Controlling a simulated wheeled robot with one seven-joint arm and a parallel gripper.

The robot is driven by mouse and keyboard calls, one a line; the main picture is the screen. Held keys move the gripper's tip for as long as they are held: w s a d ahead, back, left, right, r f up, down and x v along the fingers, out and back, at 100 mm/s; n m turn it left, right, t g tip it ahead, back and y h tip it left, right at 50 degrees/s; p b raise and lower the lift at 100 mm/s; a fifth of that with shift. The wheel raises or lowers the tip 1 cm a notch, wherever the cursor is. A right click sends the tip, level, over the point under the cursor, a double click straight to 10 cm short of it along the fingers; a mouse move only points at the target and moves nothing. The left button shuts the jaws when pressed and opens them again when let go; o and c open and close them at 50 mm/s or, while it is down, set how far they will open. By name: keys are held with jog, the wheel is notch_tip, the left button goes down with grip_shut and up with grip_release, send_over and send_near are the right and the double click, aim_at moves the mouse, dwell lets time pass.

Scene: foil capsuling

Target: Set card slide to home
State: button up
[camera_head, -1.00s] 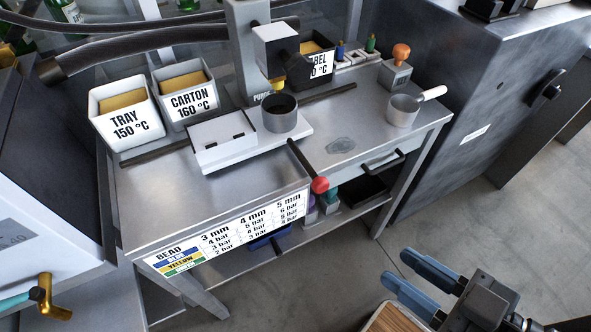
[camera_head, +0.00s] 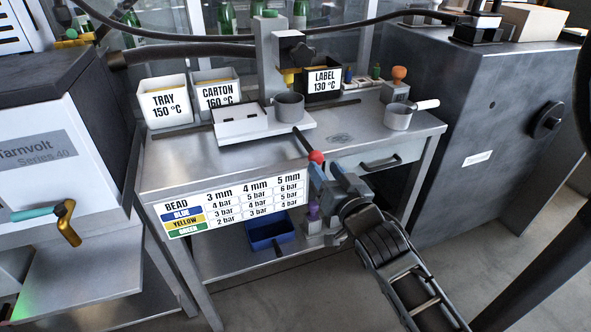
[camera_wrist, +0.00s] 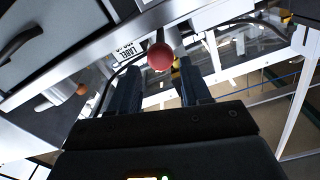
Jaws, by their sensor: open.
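The card slide (camera_head: 242,123) is a white plate on the steel bench, with a grey cup (camera_head: 289,107) at its right end. A dark rod runs from near the slide to a red ball knob (camera_head: 316,157) at the bench's front edge. My gripper (camera_head: 332,172) is open just in front of and below the knob. In the wrist view the red knob (camera_wrist: 160,57) shows beyond and between the two blue fingertips (camera_wrist: 158,75). I cannot tell whether they touch it.
A drawer handle (camera_head: 381,163) juts out right of my gripper. A pressure chart (camera_head: 236,204) hangs in front.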

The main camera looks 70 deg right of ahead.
aim_at(312, 151)
jog(key=p+x, duration=0.1)
jog(key=x, duration=0.5)
jog(key=shift+w+d+r, duration=0.1)
jog(key=shift+w, duration=0.1)
jog(key=shift+w+d, duration=0.4)
jog(key=shift+d, duration=0.15)
jog(key=shift+c, duration=0.3)
grip_shut()
